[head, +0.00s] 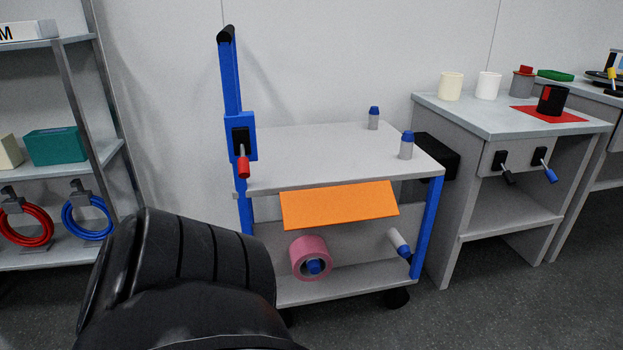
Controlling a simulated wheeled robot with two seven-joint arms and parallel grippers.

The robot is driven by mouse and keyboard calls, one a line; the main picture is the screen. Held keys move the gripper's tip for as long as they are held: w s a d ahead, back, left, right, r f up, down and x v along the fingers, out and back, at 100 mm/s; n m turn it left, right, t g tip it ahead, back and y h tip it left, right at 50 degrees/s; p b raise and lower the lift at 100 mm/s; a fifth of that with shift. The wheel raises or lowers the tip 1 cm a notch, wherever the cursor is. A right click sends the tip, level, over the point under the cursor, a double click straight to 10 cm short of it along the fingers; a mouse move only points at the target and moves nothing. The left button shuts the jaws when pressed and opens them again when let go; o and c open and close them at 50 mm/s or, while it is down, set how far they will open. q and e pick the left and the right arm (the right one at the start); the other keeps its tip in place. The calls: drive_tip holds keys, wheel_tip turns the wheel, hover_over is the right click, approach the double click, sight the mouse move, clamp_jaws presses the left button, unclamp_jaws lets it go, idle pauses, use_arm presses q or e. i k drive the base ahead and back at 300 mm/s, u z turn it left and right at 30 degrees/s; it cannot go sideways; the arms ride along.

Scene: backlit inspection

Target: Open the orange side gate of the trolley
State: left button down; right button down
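The trolley has a grey top shelf (320,150), blue corner posts and a lower shelf (345,284). Its orange side gate (340,205) is a flat panel just under the front edge of the top shelf. Its lower edge seems to stand outward, with the space beneath it uncovered; I cannot tell the exact angle. A black arm link of mine fills the lower left of the head view, in front of the trolley's left side. Neither gripper shows, and nothing of mine visibly touches the gate.
A pink roll (311,258) and a white, blue-ended cylinder (399,243) are on the trolley's lower level. A red-tipped lever (243,165) is on the left post. Two blue-capped bottles (407,146) stand on top. A workbench (470,108) stands close right; a shelf rack (85,100) stands left.

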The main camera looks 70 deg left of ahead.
sight(309, 208)
drive_tip(key=k, duration=0.5)
drive_tip(key=u, duration=1.05)
